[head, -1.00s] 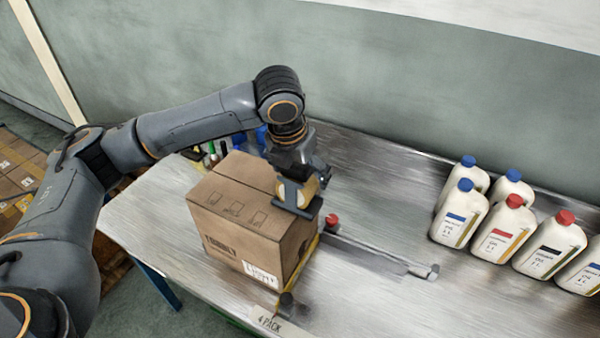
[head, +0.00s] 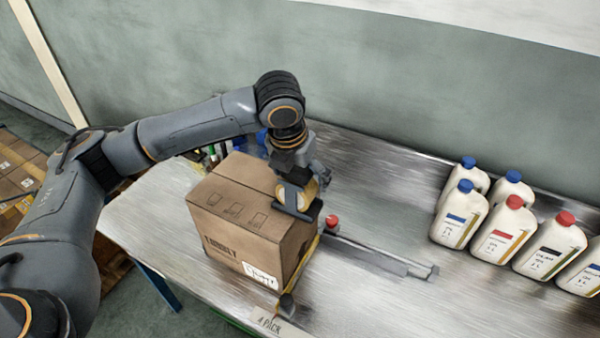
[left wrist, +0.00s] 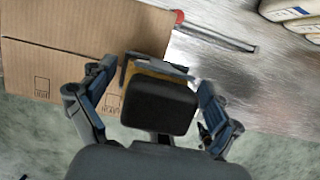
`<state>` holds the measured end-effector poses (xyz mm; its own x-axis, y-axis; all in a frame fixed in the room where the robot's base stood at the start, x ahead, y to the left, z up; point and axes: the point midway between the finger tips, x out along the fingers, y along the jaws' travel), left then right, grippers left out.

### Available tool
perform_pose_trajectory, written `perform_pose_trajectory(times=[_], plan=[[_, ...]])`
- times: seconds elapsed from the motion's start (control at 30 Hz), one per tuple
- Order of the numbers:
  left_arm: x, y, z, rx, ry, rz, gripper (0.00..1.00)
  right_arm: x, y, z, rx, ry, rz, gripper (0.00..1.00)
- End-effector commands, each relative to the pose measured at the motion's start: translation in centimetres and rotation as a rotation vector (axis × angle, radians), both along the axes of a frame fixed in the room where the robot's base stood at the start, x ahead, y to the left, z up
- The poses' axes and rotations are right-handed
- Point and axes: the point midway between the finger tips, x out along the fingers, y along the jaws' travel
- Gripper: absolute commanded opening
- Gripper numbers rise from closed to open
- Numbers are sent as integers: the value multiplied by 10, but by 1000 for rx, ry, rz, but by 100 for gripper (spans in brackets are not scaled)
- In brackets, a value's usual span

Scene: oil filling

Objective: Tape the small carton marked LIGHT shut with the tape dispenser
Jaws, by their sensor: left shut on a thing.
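A brown carton (head: 235,232) stands on the metal bench with its top flaps closed. It has a white label on its front side, whose writing I cannot read for sure. My left gripper (head: 296,196) is shut on the tape dispenser (head: 306,205), at the carton's top right edge. A roll of tan tape shows on the dispenser. In the left wrist view the dispenser (left wrist: 160,103) sits between the two fingers, against the carton (left wrist: 60,75). I cannot tell whether tape lies on the seam. My right gripper is not in view.
Several white bottles (head: 500,235) with blue and red caps stand at the right. A red knob (head: 332,221) and a metal rail (head: 380,252) lie right of the carton. Markers (head: 218,153) stand behind the carton.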

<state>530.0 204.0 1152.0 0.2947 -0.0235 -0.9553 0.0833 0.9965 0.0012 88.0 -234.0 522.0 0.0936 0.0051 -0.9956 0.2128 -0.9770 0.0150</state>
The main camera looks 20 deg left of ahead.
Motion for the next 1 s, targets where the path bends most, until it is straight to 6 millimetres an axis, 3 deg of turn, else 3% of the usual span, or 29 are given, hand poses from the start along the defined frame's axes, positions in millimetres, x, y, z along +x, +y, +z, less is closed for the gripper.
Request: perform_pose_trajectory(times=[0.43, 1.0], plan=[[0, 2, -4, 0, 0, 1, 65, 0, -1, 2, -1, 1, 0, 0], [4, 29, -5, 2, 3, 3, 65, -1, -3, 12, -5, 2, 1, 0]])
